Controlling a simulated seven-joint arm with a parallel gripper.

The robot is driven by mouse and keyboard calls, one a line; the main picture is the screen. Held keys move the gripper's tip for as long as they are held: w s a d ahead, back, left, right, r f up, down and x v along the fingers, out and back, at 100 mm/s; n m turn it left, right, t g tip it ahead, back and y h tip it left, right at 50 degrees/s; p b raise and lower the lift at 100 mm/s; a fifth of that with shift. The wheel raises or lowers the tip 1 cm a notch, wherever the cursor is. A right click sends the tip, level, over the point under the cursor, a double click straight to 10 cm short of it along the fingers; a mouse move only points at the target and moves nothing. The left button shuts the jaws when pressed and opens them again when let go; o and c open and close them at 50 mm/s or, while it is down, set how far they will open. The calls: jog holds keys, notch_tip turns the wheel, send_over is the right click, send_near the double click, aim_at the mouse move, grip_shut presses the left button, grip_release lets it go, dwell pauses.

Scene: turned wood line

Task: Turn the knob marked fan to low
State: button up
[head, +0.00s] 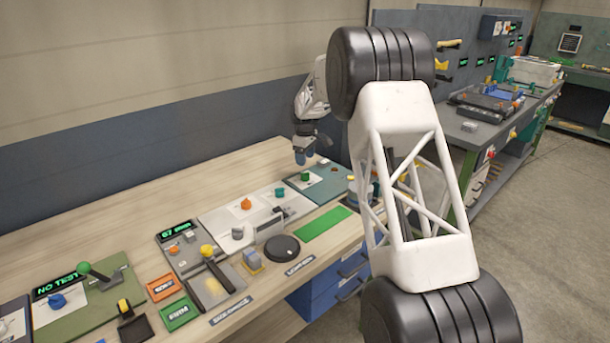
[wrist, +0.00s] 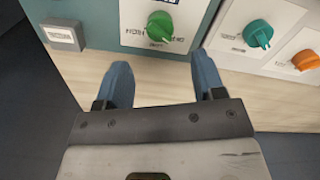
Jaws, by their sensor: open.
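A green knob (wrist: 160,26) sits on a white plate on a teal panel in the wrist view. A word that looks like HIGH shows beside it, upside down; the other marks are too small to read, so I cannot confirm which knob is marked fan. In the head view a green knob (head: 305,176) stands on the teal panel near the bench's far end. My gripper (wrist: 162,72) is open and empty, its two blue fingers apart, short of the green knob and not touching it. In the head view my gripper (head: 304,155) hangs above that panel.
A teal knob (wrist: 258,34) and an orange knob (wrist: 305,60) sit on white panels to the right in the wrist view. A grey block (wrist: 63,36) is at the left. The wooden bench (head: 150,215) is bare along the wall.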

aim_at(305, 173)
jog(key=shift+f, duration=0.15)
jog(key=shift+f, duration=3.75)
jog(key=c, duration=0.9)
